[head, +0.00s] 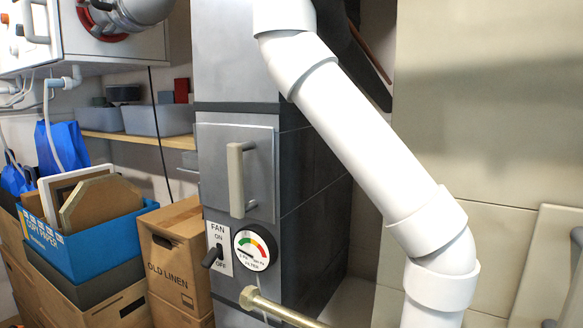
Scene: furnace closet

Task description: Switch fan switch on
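The fan switch (212,256) is a black toggle on a white plate marked FAN, with ON above and OFF below. It sits low on the front of the grey furnace cabinet (238,60), at its left edge. Its lever sticks out and slants down to the left, toward the OFF side. My gripper is not in the head view, so its place relative to the switch and its opening do not show.
A round filter gauge (252,249) is right of the switch, with a door handle (241,180) above. A brass pipe (280,308) juts out below. A thick white pipe (375,150) crosses at the right. Cardboard boxes (175,250) stand close on the left.

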